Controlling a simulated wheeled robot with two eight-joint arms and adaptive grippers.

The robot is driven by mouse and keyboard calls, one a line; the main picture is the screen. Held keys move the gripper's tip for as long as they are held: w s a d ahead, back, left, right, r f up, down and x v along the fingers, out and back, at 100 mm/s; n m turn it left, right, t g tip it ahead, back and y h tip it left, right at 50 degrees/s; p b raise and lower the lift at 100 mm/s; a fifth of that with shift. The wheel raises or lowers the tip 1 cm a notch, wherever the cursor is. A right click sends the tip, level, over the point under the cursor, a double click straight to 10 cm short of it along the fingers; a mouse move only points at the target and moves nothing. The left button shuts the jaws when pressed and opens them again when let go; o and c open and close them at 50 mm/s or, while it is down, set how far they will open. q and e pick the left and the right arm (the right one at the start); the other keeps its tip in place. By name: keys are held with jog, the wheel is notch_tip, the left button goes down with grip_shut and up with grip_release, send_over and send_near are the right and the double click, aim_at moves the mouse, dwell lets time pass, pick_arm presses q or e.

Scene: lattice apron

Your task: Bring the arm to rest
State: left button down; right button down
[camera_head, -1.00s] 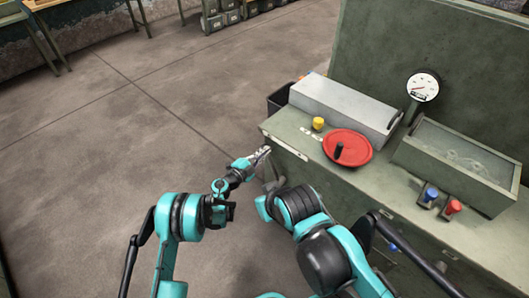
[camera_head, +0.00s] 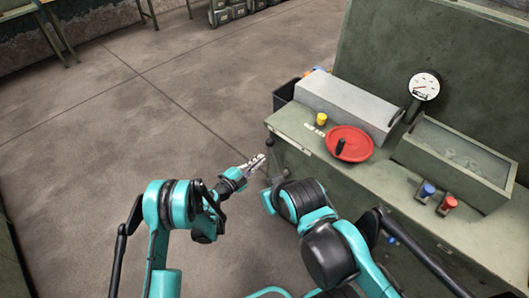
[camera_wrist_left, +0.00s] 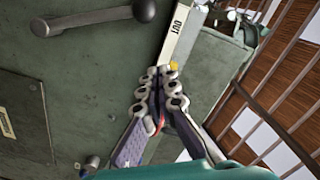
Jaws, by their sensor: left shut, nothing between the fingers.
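My left arm, teal and black, comes in from the lower left of the head view. Its gripper (camera_head: 255,163) is shut and empty, above the floor just left of the green bench's near-left corner. In the left wrist view the gripper's fingertips (camera_wrist_left: 165,72) are together, with nothing between them. A dark lever with a rounded end (camera_wrist_left: 100,17) shows beside them, apart from the fingers. My right arm (camera_head: 305,205) reaches along the bench's front; its gripper cannot be made out.
The green bench (camera_head: 400,190) carries a red round plate (camera_head: 362,152) with a black knob, a yellow knob (camera_head: 321,119), a grey box (camera_head: 345,103), a gauge (camera_head: 424,86), a trough (camera_head: 455,160), and blue (camera_head: 427,190) and red (camera_head: 449,203) knobs.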

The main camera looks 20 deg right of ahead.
pick_arm(q)
jog(key=shift+s+a, duration=0.1)
jog(key=shift+a, duration=0.15)
dwell(0.3)
